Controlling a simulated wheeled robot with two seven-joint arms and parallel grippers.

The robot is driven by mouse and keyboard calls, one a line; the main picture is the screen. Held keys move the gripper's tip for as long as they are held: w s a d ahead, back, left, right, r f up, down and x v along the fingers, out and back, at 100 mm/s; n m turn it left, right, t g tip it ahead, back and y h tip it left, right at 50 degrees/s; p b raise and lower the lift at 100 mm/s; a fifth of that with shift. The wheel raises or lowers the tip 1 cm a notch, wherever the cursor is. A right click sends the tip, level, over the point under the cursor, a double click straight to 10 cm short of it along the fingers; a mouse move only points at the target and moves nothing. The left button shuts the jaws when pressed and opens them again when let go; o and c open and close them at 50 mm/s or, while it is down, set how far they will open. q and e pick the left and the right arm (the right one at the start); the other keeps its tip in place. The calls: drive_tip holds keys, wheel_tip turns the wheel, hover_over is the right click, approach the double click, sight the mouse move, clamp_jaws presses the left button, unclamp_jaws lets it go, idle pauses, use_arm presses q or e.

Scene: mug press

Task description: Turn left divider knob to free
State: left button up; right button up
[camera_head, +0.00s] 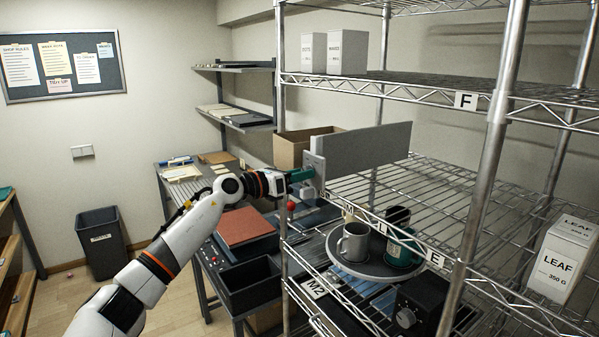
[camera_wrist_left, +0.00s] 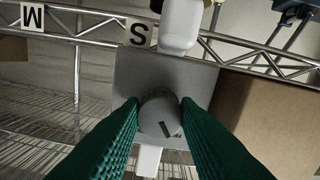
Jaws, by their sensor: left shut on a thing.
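The left divider is a grey upright panel (camera_head: 368,146) on the wire shelf in the head view, with a pale end plate (camera_head: 314,166) facing my left arm. My left gripper (camera_head: 301,175) has green fingers and reaches this end plate. In the left wrist view, the round grey knob (camera_wrist_left: 160,113) sits in front of the plate (camera_wrist_left: 192,77), between the two green fingers of my left gripper (camera_wrist_left: 159,108). The fingers are shut on the knob's sides. A short dark mark shows slanted on the knob's face. My right gripper is not in view.
A cardboard box (camera_head: 293,150) stands behind the divider. A round tray (camera_head: 345,266) with a grey mug (camera_head: 354,241) and a green mug (camera_head: 401,248) is on the lower shelf. A shelf post (camera_head: 487,150) stands to the right. A white LEAF box (camera_head: 562,262) is at far right.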

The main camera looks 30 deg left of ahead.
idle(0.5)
use_arm(q)
drive_tip(key=o, duration=1)
drive_tip(key=shift+c, duration=0.2)
drive_tip(key=b+v, duration=0.8)
drive_tip(key=v, duration=0.4)
